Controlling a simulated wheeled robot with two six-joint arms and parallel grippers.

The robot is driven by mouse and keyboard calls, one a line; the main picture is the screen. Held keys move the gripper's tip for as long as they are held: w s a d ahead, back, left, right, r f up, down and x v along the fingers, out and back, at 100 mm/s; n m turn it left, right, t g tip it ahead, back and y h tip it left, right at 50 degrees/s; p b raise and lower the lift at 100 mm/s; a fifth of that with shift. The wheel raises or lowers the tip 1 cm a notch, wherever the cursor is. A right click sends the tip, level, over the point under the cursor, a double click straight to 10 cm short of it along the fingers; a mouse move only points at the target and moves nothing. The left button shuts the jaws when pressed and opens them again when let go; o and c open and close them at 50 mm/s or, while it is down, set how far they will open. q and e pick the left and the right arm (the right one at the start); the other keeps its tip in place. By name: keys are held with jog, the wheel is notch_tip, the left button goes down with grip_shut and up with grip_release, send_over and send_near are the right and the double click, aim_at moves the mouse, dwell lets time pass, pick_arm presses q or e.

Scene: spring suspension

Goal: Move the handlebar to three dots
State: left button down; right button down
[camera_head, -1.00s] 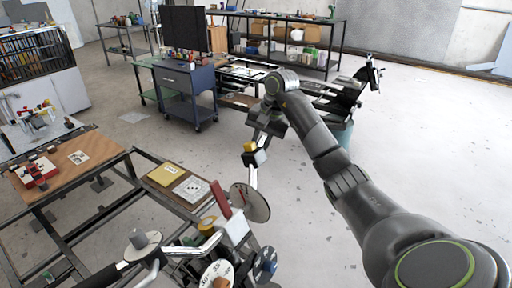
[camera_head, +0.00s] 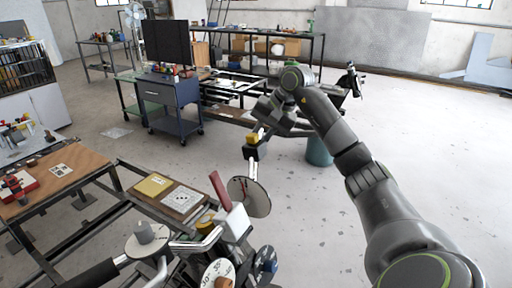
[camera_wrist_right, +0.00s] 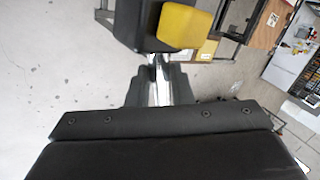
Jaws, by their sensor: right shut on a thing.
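The handlebar is a slim metal bar (camera_head: 254,166) rising from a mechanism at the bottom centre, with a yellow block (camera_head: 252,139) and a black piece near its upper end. My right gripper (camera_head: 262,127) is shut on the bar's upper end. In the right wrist view, the bar (camera_wrist_right: 159,84) runs out from between the dark jaws toward the yellow block (camera_wrist_right: 184,25). A thin round disc (camera_head: 249,197) stands beside the lower bar. I cannot make out three dots anywhere.
The mechanism carries a red handle (camera_head: 219,188), a white block (camera_head: 236,222) and round dials (camera_head: 217,272). A frame table (camera_head: 88,165) stands left. A blue cabinet (camera_head: 172,104) and a long bench stand behind. Open floor (camera_head: 300,205) lies around my right arm.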

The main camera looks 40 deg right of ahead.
pick_arm(q)
jog(key=shift+d+f+b, duration=0.15)
jog(key=shift+f+b, duration=0.25)
jog(key=shift+f, duration=0.35)
pick_arm(e)
jog(key=shift+s+d+r+t, duration=0.15)
jog(key=shift+s+r+t, duration=0.15)
jog(key=shift+r+t, duration=0.1)
pick_arm(q)
jog(key=shift+d, duration=0.1)
pick_arm(e)
jog(key=c, duration=1.3)
grip_release()
jog(key=shift+f, duration=0.15)
pick_arm(q)
jog(key=shift+f+b, duration=0.7)
pick_arm(e)
jog(key=v, duration=1.7)
jog(key=shift+d+r, duration=0.2)
jog(key=shift+d, duration=0.05)
jog(key=shift+f, duration=0.1)
